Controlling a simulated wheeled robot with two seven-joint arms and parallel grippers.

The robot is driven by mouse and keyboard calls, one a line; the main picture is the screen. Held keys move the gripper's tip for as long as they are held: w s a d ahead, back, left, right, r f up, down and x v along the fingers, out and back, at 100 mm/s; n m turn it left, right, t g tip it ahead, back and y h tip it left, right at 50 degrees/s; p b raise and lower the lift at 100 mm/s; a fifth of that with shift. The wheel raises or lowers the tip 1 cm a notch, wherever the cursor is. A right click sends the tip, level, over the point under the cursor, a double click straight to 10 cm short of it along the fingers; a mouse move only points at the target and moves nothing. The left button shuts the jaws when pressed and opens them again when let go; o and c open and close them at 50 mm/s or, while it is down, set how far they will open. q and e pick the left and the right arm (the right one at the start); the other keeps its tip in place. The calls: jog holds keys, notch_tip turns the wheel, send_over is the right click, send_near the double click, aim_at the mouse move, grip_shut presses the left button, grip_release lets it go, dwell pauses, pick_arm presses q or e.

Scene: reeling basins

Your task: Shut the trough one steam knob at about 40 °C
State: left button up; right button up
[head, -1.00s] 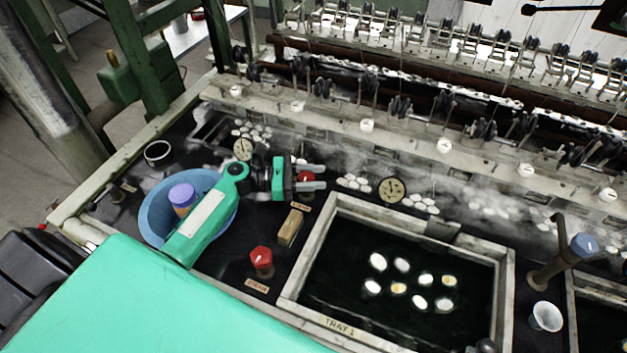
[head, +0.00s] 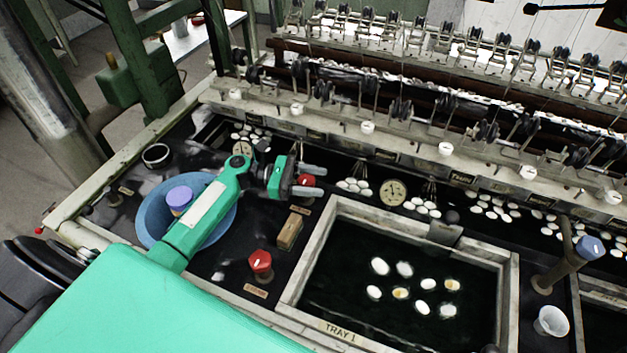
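A red knob (head: 306,180) stands on the dark bench behind the left corner of the TRAY 1 basin. My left gripper (head: 316,181) is at this knob, its two grey fingers apart on either side of it. Whether they touch it is too small to tell. A second red knob (head: 260,262) with a small label stands nearer, left of the basin (head: 287,297), and is free. A round dial (head: 393,192) sits behind the basin; its reading is not legible. Another dial (head: 242,148) is partly hidden by my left arm. My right gripper is not in view.
A blue bowl (head: 152,226) with a purple-topped item (head: 180,199) lies under my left arm. A wooden block (head: 290,231) stands between the knobs and basin. Reeling gear lines the back.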

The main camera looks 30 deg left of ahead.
aim_at(313, 179)
pick_arm(q)
jog(key=shift+o, duration=0.4)
notch_tip(313, 179, up, 20)
jog(key=b, duration=0.1)
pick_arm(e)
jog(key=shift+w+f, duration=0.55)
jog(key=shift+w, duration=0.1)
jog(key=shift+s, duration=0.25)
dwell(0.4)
